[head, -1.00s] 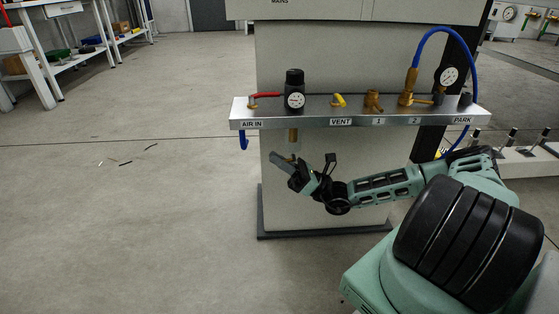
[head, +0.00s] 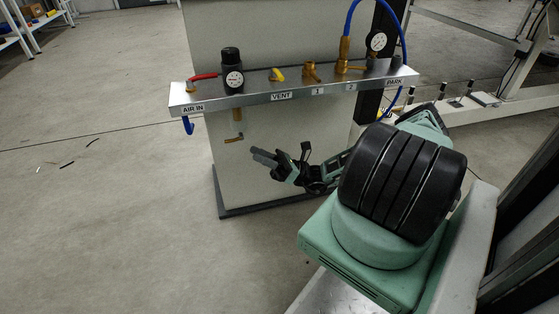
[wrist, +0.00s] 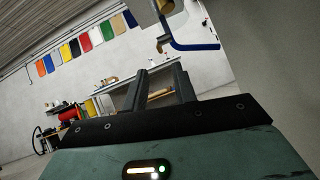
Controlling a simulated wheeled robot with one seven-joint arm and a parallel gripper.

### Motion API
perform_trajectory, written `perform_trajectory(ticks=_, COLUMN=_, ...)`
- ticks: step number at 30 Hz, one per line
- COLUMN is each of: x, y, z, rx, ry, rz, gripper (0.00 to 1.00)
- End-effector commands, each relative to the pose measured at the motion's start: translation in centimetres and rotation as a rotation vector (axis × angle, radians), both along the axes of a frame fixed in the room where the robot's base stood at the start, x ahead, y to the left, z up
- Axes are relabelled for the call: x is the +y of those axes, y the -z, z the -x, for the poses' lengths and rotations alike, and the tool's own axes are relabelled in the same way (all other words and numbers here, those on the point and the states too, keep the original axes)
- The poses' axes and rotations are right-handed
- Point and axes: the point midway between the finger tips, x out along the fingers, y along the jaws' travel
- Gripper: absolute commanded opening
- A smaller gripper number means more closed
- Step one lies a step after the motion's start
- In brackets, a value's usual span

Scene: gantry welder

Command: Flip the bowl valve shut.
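The bowl valve (head: 234,139) is a small brass fitting with a short lever at the bottom of the clear bowl (head: 237,115), under the black regulator (head: 232,62). Its lever lies roughly level and points left in the head view. My gripper (head: 262,157) is to the right of the valve and slightly lower, apart from it. In the wrist view its two dark fingers (wrist: 160,82) stand apart with nothing between them. A brass piece (wrist: 162,42), likely the valve, shows above the fingertips there.
The metal shelf (head: 300,92) overhangs the valve and carries a red-handled valve (head: 203,77), yellow vent handle (head: 277,74) and brass fittings. A blue part (head: 188,125) hangs under its left end; likely the same blue part (wrist: 196,45) shows in the wrist view. The cabinet (head: 285,130) stands close behind.

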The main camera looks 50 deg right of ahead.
Motion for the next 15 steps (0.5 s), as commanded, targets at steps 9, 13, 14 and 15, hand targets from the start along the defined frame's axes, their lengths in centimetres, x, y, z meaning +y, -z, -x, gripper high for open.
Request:
perform_trajectory(ticks=9, x=-3.4, y=3.4, z=3.1, rx=0.001, ry=0.001, rz=0.0, gripper=0.28)
perform_trajectory(ticks=13, x=-4.0, y=4.0, z=3.7, rx=-0.001, ry=-0.001, rz=0.0, gripper=0.28)
perform_trajectory(ticks=14, x=-4.1, y=4.0, z=3.7, rx=0.0, ry=-0.001, rz=0.0, gripper=0.28)
perform_trajectory(ticks=15, x=-4.1, y=4.1, z=3.8, rx=0.0, ry=-0.001, rz=0.0, gripper=0.28)
